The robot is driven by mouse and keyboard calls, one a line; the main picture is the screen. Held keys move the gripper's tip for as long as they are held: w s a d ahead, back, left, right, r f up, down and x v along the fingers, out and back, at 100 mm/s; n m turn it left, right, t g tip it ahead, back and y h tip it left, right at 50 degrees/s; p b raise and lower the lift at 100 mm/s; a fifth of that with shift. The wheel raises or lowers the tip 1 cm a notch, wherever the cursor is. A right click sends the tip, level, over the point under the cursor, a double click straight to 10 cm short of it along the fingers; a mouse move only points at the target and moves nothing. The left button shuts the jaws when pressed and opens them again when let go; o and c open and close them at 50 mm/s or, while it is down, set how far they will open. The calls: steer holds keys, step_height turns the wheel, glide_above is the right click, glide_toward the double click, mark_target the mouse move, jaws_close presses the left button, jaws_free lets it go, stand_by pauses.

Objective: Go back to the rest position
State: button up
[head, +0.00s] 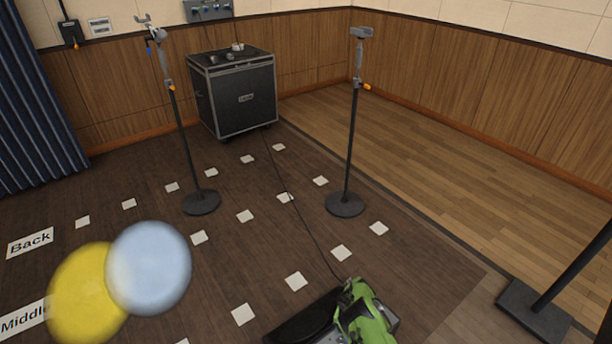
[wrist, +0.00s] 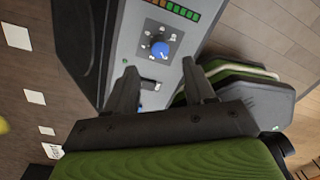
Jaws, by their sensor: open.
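In the wrist view my gripper (wrist: 160,70) is open, with two dark fingers apart and nothing seen held between them. A grey control panel (wrist: 128,45) lies beyond and beneath the fingers. It bears a blue round knob (wrist: 160,49) with markings around it, and a row of green and orange lamps (wrist: 172,8). A small slot with a pale and dark control (wrist: 149,84) shows between the fingers; I cannot tell whether they touch the panel. In the head view a green and grey part (head: 366,315) shows at the bottom edge; the fingertips cannot be made out there.
Two stands, one left (head: 177,120) and one right (head: 351,135), rise from the dark floor. A black case (head: 236,100) stands behind. A cable (head: 290,196) crosses the floor among white squares. Yellow (head: 80,295) and pale blue (head: 150,268) discs show lower left.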

step_height(320, 180, down, 6)
steer(key=b, duration=0.4)
steer(key=shift+d+f, duration=0.15)
steer(key=shift+f, duration=0.1)
steer(key=shift+r, duration=0.1)
